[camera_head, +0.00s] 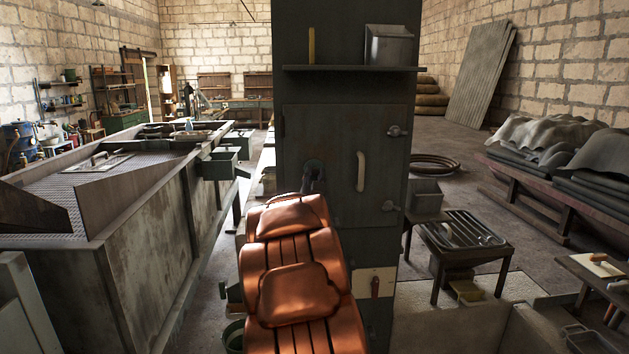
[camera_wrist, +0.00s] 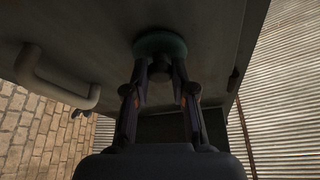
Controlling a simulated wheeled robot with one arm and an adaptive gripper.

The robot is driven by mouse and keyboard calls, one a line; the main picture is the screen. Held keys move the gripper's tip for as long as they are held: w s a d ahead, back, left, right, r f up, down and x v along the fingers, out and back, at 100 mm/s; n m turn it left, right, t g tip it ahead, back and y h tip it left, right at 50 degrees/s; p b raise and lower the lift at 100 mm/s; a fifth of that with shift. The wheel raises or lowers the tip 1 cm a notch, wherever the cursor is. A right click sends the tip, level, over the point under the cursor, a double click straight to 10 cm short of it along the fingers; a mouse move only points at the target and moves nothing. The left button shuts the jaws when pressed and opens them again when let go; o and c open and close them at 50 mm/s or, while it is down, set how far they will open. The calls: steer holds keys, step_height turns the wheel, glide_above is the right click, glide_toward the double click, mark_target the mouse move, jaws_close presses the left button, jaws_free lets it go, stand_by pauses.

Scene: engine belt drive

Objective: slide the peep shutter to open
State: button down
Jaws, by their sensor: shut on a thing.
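The peep shutter (camera_wrist: 160,43) is a round, dark greenish disc on the door of a tall dark cabinet, with a small dark knob sticking out of it. It also shows in the head view (camera_head: 312,166), partly hidden by my gripper (camera_head: 314,185). In the wrist view my gripper (camera_wrist: 161,72) has its two fingers on either side of the knob, shut on it. The door (camera_head: 345,130) is shut. I cannot tell how far the shutter is slid.
A pale vertical handle (camera_head: 361,171) and two latches, upper (camera_head: 396,131) and lower (camera_head: 389,206), are on the door right of the shutter. A shelf (camera_head: 350,68) juts out above. A low table (camera_head: 465,243) stands to the right, a long metal tank (camera_head: 150,245) to the left.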

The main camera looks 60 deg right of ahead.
steer(key=shift+s+r+b, duration=0.1)
steer(key=shift+r+b, duration=1.1)
steer(key=shift+r, duration=1.7)
steer(key=c, duration=1)
jaws_free()
steer(key=shift+o, duration=0.3)
steer(key=shift+f, duration=0.1)
steer(key=shift+a+f, duration=0.1)
steer(key=shift+a, duration=0.05)
steer(key=v, duration=1.1)
steer(key=shift+s+a, duration=0.2)
steer(key=shift+a, duration=0.05)
steer(key=shift+f, duration=0.15)
